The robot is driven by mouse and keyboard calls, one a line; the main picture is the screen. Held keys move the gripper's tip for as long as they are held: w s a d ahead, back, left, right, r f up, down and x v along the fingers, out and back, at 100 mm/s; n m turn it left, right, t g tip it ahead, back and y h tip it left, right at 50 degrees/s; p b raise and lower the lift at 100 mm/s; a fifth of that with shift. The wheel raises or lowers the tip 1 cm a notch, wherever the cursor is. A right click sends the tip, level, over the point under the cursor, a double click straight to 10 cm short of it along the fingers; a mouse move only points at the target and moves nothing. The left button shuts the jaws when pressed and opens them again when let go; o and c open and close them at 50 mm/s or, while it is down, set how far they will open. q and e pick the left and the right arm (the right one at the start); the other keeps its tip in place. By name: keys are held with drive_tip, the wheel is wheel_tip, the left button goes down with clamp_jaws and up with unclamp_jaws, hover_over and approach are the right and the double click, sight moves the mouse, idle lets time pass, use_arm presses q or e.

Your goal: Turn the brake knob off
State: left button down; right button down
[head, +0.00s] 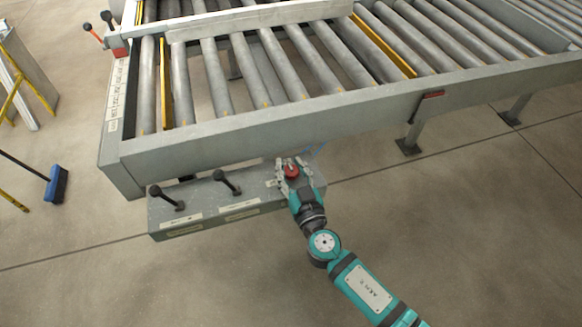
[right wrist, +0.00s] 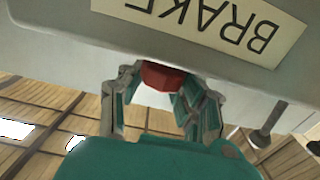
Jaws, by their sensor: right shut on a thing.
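The red brake knob (head: 291,170) sits on the right part of the grey control box (head: 200,198) at the front of the roller bench. My right gripper (head: 291,175) is at the knob, with its fingers on either side of it, shut on it. In the right wrist view the red knob (right wrist: 163,76) shows between the two fingers, below a label reading BRAKE (right wrist: 215,18), which appears upside down. The knob's pointer or setting cannot be made out. My left gripper is in neither view.
Two black-knobbed levers (head: 168,198) and (head: 226,183) stand on the box left of the knob. The roller bench (head: 250,128) rises just behind it. A blue broom head (head: 56,185) lies on the floor at left. The floor in front is clear.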

drive_tip(key=shift+y, duration=0.3)
drive_tip(key=shift+d+f+n+g+y+b, duration=0.1)
drive_tip(key=shift+n+g+y+b, duration=0.35)
drive_tip(key=shift+n+y, duration=0.25)
drive_tip(key=shift+n+g+y, duration=0.65)
drive_tip(key=shift+n+y, duration=0.15)
drive_tip(key=shift+y, duration=0.3)
drive_tip(key=n+g+y, duration=0.4)
drive_tip(key=y, duration=0.1)
drive_tip(key=shift+w+d+n+g, duration=0.1)
drive_tip(key=shift+n+g, duration=0.2)
drive_tip(key=shift+n+g+y, duration=0.4)
drive_tip(key=shift+g, duration=0.3)
drive_tip(key=n+g+y, duration=0.1)
drive_tip(key=g, duration=0.1)
drive_tip(key=shift+n+g+b, duration=0.3)
drive_tip(key=shift+n+b, duration=0.1)
drive_tip(key=n+g+b, duration=0.3)
drive_tip(key=g+b, duration=0.2)
drive_tip(key=n+g+y+b, duration=0.1)
drive_tip(key=n+g+b, duration=0.2)
drive_tip(key=g+b, duration=0.2)
drive_tip(key=shift+f+n, duration=0.15)
drive_tip(key=shift+n, duration=0.25)
drive_tip(key=shift+r+n+g+h+b, duration=0.3)
drive_tip(key=shift+n+g+b, duration=0.3)
drive_tip(key=shift+g+b, duration=0.5)
